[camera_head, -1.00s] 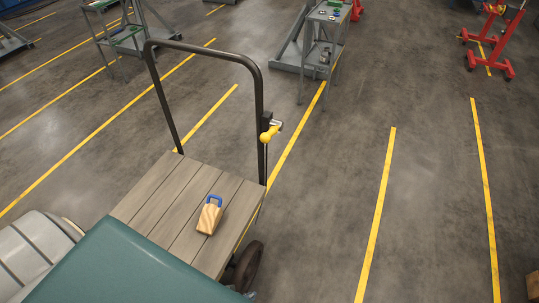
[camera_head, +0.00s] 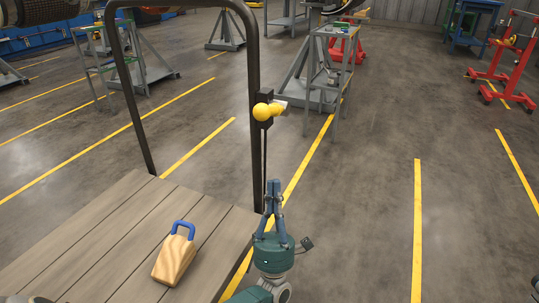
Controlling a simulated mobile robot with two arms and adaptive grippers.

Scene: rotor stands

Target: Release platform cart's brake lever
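The platform cart (camera_head: 105,215) has a plank deck and a dark tubular push handle (camera_head: 252,70). Its brake lever (camera_head: 265,111), with a yellow round knob and yellow grip, sits on a black bracket on the handle's right upright. A thin dark rod or cable runs down below the bracket. My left gripper (camera_head: 273,184) is below the lever, just right of the upright, with its blue-grey fingers pointing up. The fingers converge at the tips, look shut, and hold nothing. It is apart from the lever.
A wooden block with a blue handle (camera_head: 175,256) rests on the cart deck. Grey stands (camera_head: 327,75) stand behind, and a red stand (camera_head: 502,75) is at the far right. The floor right of the cart is clear, with yellow lines.

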